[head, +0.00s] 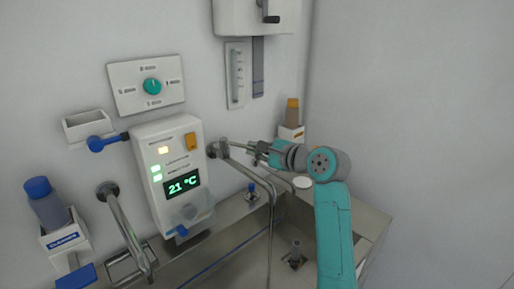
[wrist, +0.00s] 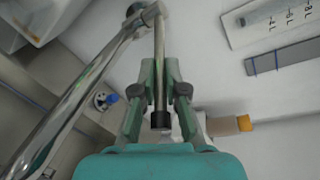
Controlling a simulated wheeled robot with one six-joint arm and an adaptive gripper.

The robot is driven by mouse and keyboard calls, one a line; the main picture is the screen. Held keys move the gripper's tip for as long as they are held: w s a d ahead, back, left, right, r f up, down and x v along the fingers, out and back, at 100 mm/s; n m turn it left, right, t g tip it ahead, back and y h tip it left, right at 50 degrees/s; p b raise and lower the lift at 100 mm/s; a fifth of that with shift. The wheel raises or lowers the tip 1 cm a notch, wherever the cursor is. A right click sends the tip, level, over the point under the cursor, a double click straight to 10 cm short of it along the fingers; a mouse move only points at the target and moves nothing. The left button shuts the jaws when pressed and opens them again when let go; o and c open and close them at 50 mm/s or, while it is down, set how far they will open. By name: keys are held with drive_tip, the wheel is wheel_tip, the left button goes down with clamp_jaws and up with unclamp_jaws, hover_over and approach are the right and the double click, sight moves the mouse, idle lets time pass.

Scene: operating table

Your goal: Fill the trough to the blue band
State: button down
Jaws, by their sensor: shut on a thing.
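The steel trough (head: 232,262) lies below the wall, with a thin blue band (head: 215,264) along its inner wall. I cannot make out a water level in it. A chrome wall tap with a long bent spout (head: 271,225) hangs over the trough; the spout also crosses the wrist view (wrist: 75,88). The tap's straight lever (wrist: 160,82), with a black tip, lies between my fingers. My gripper (head: 252,150) is shut on this lever beside the tap body; the fingers show on both sides of it in the wrist view (wrist: 160,66).
A wall unit (head: 168,150) reads 21 °C. Another chrome spout (head: 125,228) is at the left. A blue-topped fitting (head: 252,190) and an upright drain fitting (head: 295,252) stand near the trough. An orange-capped bottle (head: 292,112) is behind my arm. The right wall is bare.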

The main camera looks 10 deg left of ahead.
drive_tip(key=s+m+t+h, duration=0.1)
drive_tip(key=s+a+m+t+h, duration=0.1)
drive_tip(key=m+t+h, duration=0.1)
drive_tip(key=s+a+m+t+h, duration=0.1)
drive_tip(key=s, duration=0.1)
drive_tip(key=shift+s+a+m+h, duration=0.1)
drive_tip(key=shift+a+m+h, duration=0.15)
drive_tip(key=shift+m+h, duration=0.15)
drive_tip(key=shift+s+a+f+m+t+h, duration=0.1)
drive_tip(key=shift+s+a+m+t+h, duration=0.4)
drive_tip(key=shift+m+h, duration=0.45)
drive_tip(key=shift+s+a+r+m+t+h, duration=0.1)
drive_tip(key=shift+s+a+m+t+h, duration=0.4)
drive_tip(key=shift+h, duration=0.7)
drive_tip(key=shift+s+a+f+m+t+h, duration=0.1)
drive_tip(key=shift+s+a+m+t+h, duration=0.2)
drive_tip(key=shift+a+m+h, duration=0.5)
drive_tip(key=shift+d+m+h, duration=0.2)
drive_tip(key=shift+m+h, duration=0.05)
drive_tip(key=c, duration=1.2)
unclamp_jaws()
drive_tip(key=shift+s, duration=0.1)
drive_tip(key=v, duration=1.2)
